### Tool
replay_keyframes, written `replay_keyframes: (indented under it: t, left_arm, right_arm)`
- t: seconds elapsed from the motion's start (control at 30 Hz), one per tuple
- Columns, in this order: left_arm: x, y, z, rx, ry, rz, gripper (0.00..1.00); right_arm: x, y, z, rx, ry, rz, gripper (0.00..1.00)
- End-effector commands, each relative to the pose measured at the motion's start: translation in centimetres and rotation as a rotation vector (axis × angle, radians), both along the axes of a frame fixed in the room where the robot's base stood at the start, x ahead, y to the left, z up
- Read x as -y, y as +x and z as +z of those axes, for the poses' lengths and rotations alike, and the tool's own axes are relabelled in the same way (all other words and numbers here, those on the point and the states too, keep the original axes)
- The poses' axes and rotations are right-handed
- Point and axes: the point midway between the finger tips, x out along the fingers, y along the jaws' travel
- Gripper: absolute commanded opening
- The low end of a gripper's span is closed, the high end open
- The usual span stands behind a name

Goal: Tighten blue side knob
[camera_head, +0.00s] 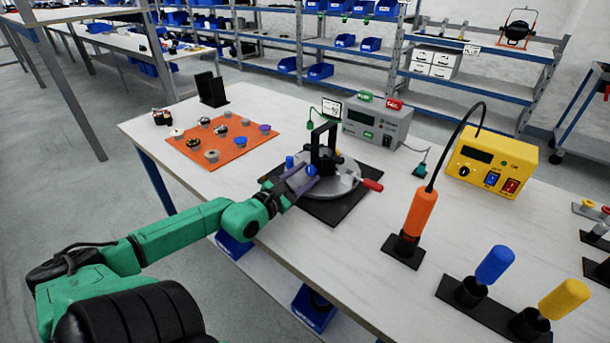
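A round grey fixture (343,187) with a black upright bracket (324,143) stands on a black mat (335,214) on the table. One blue knob (312,170) shows at its near left side, right by the fingertips of my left gripper (302,177). A second blue knob (290,162) shows just behind the gripper, to the left. The fingers partly cover this side of the fixture. I cannot tell whether they are closed on a knob or only beside it. A red-handled part (371,185) sticks out at the fixture's right. My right gripper is not in view.
An orange board (205,155) with several knobs lies left of the fixture. A grey instrument (377,124) and a yellow power box (491,163) stand behind and right. An orange-handled screwdriver (421,214) and blue (494,265) and yellow (564,299) handled tools stand in holders.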

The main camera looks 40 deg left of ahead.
Motion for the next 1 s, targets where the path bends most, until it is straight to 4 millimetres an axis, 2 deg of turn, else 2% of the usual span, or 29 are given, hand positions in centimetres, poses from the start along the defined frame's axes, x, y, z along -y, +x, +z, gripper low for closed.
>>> replay_keyframes:
  t: [0.27, 0.67, 0.77, 0.83, 1.0]
  left_arm:
    - [0.0, -1.0, -0.1, -0.003, -0.002, 0.0, 0.52]
    - [0.1, -6.4, 0.1, -0.005, -0.001, 0.0, 0.52]
    - [0.1, -8.8, 0.3, -0.006, -0.001, 0.003, 0.52]
    - [0.0, -10.4, 1.2, 0.001, -0.001, 0.008, 0.52]
    - [0.1, -13.4, 1.0, 0.001, -0.001, 0.006, 0.52]
  right_arm:
    - [0.0, 0.0, 0.3, 0.0, 0.0, 0.0, 0.5]
    - [0.0, 0.0, 1.8, 0.0, 0.0, 0.0, 0.5]
    - [0.0, 0.0, 2.8, 0.0, 0.0, 0.0, 0.5]
    - [0.0, 0.0, 4.8, 0.0, 0.0, 0.0, 0.5]
    - [0.0, 0.0, 7.6, 0.0, 0.0, 0.001, 0.5]
